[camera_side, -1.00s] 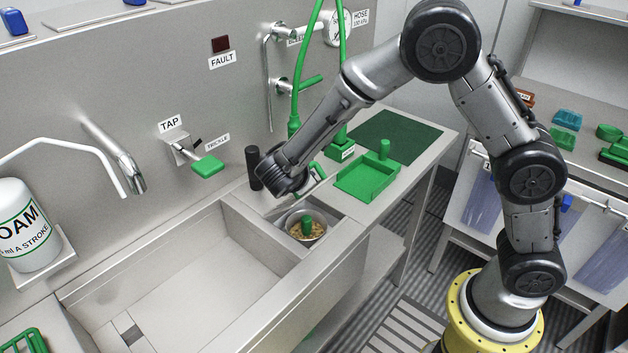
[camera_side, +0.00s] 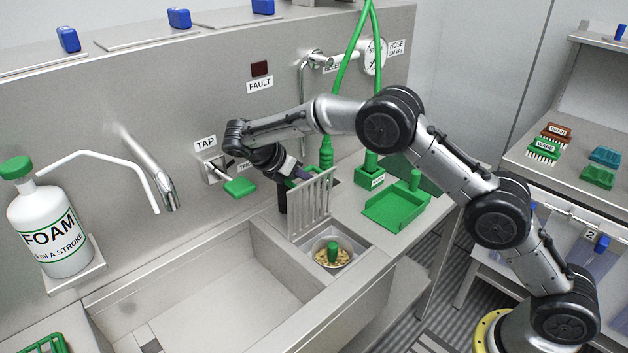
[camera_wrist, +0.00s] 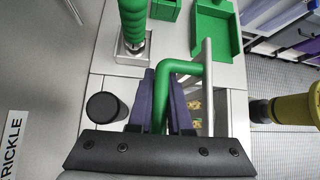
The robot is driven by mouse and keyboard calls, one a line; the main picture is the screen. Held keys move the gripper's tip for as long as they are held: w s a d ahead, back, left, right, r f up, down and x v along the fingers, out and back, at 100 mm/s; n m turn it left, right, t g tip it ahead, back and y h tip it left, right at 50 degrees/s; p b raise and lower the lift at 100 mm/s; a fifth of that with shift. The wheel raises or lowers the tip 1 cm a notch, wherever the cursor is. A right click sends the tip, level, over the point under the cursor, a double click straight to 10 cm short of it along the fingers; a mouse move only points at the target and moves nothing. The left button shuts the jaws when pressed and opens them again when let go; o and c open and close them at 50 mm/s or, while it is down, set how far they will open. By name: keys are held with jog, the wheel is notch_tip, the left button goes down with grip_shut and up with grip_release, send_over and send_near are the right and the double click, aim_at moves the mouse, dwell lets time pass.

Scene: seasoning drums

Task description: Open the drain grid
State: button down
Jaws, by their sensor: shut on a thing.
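The drain grid (camera_side: 312,207) is a grey barred plate with a green handle (camera_wrist: 163,85). In the side view it stands about upright at the back left of the small sink compartment. In the wrist view the grid (camera_wrist: 207,80) shows nearly edge-on. My gripper (camera_side: 296,177) is at the top of the grid, and in the wrist view its purple fingers (camera_wrist: 162,100) are shut on the handle. Below, the uncovered drain holds a basket (camera_side: 333,253) with yellowish bits and a green knob. The grid's lower edge is hard to make out.
A black post (camera_wrist: 106,107) stands close to my fingers. The tap's green lever (camera_side: 240,187) is left of my wrist. A green hose (camera_side: 326,150) stands behind, and a green tray (camera_side: 396,208) lies to the right. The large basin is clear.

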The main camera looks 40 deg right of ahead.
jog(key=shift+w+f, duration=0.2)
jog(key=shift+w, duration=0.15)
dwell(0.3)
jog(key=c, duration=1.1)
grip_release()
jog(key=shift+r, duration=0.1)
jog(key=shift+v, duration=6.85)
